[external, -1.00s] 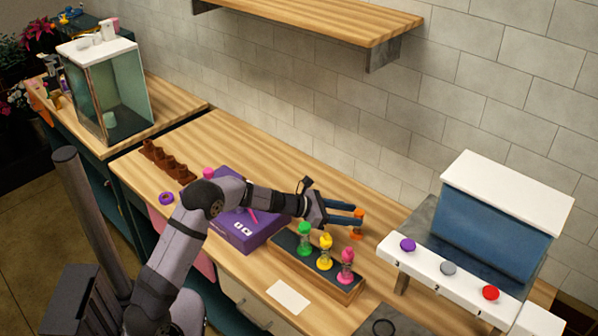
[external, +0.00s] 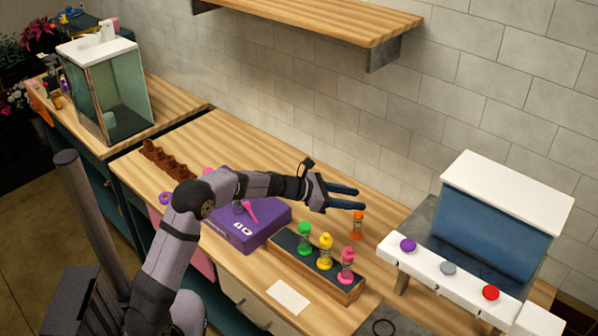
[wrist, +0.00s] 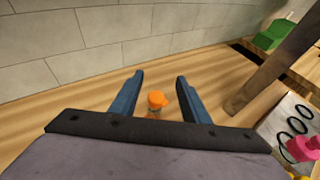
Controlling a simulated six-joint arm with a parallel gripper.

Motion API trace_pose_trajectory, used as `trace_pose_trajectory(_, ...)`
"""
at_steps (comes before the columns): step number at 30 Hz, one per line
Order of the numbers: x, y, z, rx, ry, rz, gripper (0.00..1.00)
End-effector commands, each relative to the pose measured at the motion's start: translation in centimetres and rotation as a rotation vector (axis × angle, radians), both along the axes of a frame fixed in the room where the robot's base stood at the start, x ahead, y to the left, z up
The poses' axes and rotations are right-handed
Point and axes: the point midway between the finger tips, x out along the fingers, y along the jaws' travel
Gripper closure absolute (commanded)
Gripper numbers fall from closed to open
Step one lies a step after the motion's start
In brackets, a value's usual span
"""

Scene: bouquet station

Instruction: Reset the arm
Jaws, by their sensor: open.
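My gripper (external: 345,197) is open and empty, held above the wooden counter (external: 215,135) near the wall, with its blue fingers pointing right. An orange-capped bottle (external: 357,224) stands upright on the counter just below and beyond the fingertips, apart from them. In the wrist view the orange cap (wrist: 156,100) shows between the two spread fingers, at a distance.
A dark-topped wooden rack (external: 345,292) holds green, yellow and pink bottles. A purple box (external: 232,236) lies left of it. A blue and white station (external: 490,235) with purple, grey and red buttons stands right. A shelf (external: 330,22) hangs above.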

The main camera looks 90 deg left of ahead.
Motion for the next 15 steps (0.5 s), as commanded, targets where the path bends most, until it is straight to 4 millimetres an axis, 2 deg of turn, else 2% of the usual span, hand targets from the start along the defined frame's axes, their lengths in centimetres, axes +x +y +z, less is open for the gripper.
trace_pose_trajectory(4, 0.2, -1.2, 0.6, 0.078, 0.034, -0.055, 0.58)
trace_pose_trajectory(8, 0.6, -3.9, 1.5, 0.279, 0.113, -0.195, 0.58)
trace_pose_trajectory(11, 0.8, -6.8, 2.4, 0.516, 0.195, -0.368, 0.58)
trace_pose_trajectory(15, 0.4, -11.3, 3.9, 0.933, 0.306, -0.682, 0.58)
